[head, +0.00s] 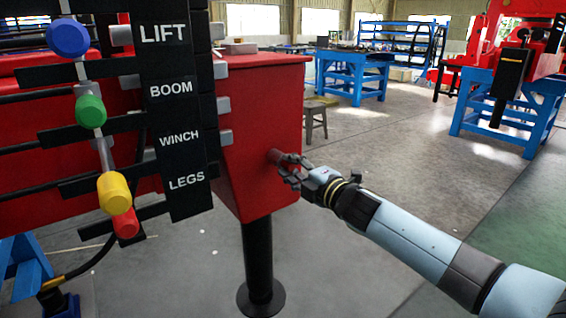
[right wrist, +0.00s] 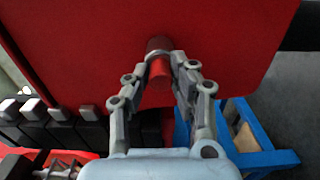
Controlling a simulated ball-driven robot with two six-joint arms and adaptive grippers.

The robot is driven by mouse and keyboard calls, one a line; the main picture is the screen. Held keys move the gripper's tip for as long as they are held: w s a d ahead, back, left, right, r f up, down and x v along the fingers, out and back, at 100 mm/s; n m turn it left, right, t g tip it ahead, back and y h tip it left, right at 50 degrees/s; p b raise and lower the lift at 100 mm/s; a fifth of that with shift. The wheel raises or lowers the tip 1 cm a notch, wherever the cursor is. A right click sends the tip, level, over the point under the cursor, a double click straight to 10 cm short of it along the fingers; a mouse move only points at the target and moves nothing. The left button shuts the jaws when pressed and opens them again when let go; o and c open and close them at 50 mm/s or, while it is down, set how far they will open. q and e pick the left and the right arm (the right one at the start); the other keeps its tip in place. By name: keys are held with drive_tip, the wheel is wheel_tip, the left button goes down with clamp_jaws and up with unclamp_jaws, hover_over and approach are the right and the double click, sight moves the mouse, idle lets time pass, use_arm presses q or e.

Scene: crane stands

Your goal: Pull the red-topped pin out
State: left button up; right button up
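The red-topped pin (head: 275,156) sticks out of the right-hand face of the red box beam in the head view. In the right wrist view its red top (right wrist: 160,72) lies between the fingers, with a dark collar behind it against the red plate. My right gripper (head: 287,168) is at the pin. In the right wrist view its fingertips (right wrist: 164,58) close in on both sides of the pin and appear to touch it. My left gripper is in neither view.
The red beam (head: 262,110) stands on a black leg (head: 258,262) with a round foot. At left are levers with coloured knobs beside a black label panel (head: 172,115). A stool (head: 314,118) and blue stands (head: 352,75) are farther back. Floor right of the beam is clear.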

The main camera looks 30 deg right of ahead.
sight(292, 168)
clamp_jaws()
drive_tip(key=shift+s, duration=0.1)
drive_tip(key=shift+s+d+b, duration=0.1)
drive_tip(key=shift+s+b, duration=0.25)
drive_tip(key=shift+s, duration=0.8)
drive_tip(key=shift+s+d+f+b, duration=0.1)
drive_tip(key=shift+s+b, duration=0.65)
drive_tip(key=shift+s, duration=0.35)
drive_tip(key=s+b, duration=0.2)
drive_tip(key=b, duration=0.2)
drive_tip(key=shift+s+d, duration=0.1)
drive_tip(key=shift+s, duration=0.15)
